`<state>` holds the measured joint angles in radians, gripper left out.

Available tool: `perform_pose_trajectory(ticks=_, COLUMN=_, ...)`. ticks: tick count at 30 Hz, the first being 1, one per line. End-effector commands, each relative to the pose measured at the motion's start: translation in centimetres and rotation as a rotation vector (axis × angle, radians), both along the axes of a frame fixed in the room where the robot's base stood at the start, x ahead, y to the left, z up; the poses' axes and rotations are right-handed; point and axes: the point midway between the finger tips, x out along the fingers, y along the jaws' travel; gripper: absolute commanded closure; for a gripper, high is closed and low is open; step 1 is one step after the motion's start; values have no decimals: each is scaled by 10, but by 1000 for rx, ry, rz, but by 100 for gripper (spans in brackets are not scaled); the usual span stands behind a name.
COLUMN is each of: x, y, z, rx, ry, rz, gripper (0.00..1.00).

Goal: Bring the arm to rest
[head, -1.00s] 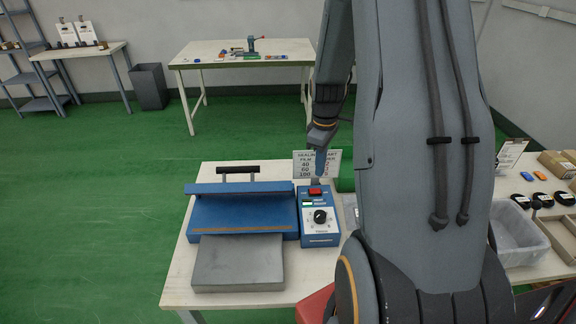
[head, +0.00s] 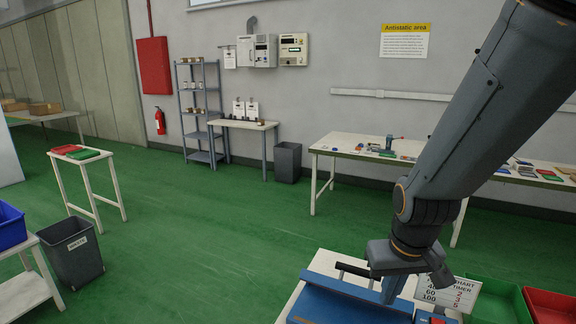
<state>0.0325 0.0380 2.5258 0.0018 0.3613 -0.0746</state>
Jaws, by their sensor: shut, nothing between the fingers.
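My arm comes in from the upper right of the head view and bends down at the wrist. My gripper (head: 393,289) points down at the lower right, shut and empty. It shows in front of the blue heat sealer (head: 340,306), near the black handle and the printed chart card (head: 452,297). Whether the fingertips touch anything there I cannot tell. The sealer's front and most of its control box are cut off by the bottom edge.
A long white workbench (head: 340,146) with small tools stands behind. A grey waste bin (head: 72,250), a small side table (head: 80,158) and a blue crate (head: 10,226) stand left. The green floor between is open.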

Motion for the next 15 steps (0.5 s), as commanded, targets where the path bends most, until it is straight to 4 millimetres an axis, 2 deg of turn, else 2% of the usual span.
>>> perform_pose_trajectory(ticks=2, x=-12, y=13, z=5, rx=15, ry=-18, rz=-31, gripper=100)
perform_pose_trajectory(ticks=15, x=-12, y=13, z=-67, rx=15, ry=65, rz=-41, gripper=100)
